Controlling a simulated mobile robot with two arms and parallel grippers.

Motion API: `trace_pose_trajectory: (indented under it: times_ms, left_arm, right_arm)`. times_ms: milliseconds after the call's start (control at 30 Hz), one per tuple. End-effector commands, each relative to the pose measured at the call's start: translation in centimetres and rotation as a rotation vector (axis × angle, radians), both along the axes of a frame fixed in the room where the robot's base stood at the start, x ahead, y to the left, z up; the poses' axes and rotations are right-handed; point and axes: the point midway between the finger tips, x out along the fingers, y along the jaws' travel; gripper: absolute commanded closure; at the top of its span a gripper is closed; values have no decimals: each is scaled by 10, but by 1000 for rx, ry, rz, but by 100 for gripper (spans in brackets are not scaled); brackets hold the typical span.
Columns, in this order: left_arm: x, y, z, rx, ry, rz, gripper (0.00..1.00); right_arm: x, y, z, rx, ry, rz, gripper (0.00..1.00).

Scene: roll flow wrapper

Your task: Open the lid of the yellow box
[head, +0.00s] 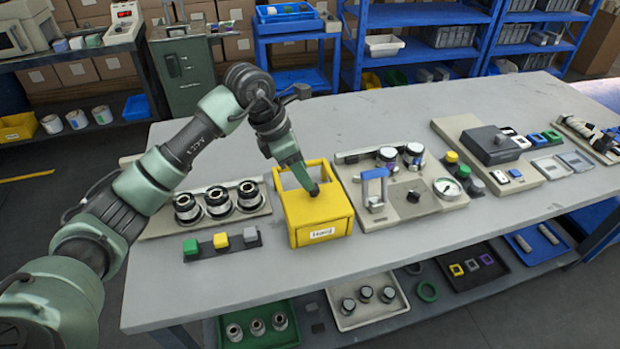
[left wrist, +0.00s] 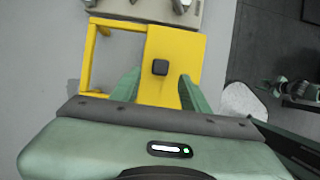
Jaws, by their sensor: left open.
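The yellow box (head: 318,228) stands on the grey table, with a white label on its front. Its lid lies flat and looks shut. A yellow open frame (head: 283,177) rises or extends at its back. A small black knob (left wrist: 160,68) sits on the lid in the left wrist view. My left gripper (head: 303,176) points down over the lid from behind. In the left wrist view its fingers (left wrist: 158,88) are spread apart on either side of the line to the knob, with nothing between them. Whether the tips touch the lid is unclear. My right gripper is not in view.
Left of the box are a plate with several black-and-silver cylinders (head: 217,201) and a strip of coloured blocks (head: 221,241). Close on its right stands a panel with a blue clamp (head: 375,183) and gauge. The table (head: 240,290) in front is clear.

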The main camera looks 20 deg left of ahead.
Motion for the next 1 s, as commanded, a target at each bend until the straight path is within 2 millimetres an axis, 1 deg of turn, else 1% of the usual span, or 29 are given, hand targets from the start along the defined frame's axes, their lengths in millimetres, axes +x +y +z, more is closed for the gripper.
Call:
trace_pose_trajectory:
  times_ms: [100, 200, 300, 400, 600, 633, 667, 700, 767, 800, 1000]
  left_arm:
    - [3, -7, -17, -2, 3, -1, 55]
    - [6, -11, -28, -3, 2, 0, 55]
    - [8, -13, -35, -3, 1, -1, 55]
    - [9, -14, -38, -4, 0, -1, 55]
    - [9, -14, -39, -3, -1, 0, 55]
    - [9, -14, -39, -3, -1, 0, 60]
    - [9, -14, -39, -3, -1, 0, 68]
    - [9, -14, -39, -3, -1, 0, 80]
    - [9, -14, -38, -4, -1, 0, 96]
    - [9, -14, -38, -4, -1, 0, 100]
    - [9, -14, -38, -4, -1, 0, 100]
  right_arm:
    - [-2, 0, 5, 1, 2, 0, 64]
    - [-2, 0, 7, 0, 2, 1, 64]
    - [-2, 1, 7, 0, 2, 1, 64]
    - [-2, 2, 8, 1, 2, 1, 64]
    - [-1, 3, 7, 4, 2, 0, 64]
    - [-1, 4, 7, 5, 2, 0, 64]
    - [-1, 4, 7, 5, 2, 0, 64]
    - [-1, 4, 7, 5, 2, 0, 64]
    - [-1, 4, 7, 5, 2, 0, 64]
    - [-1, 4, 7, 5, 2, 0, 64]
    - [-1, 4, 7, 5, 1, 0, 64]
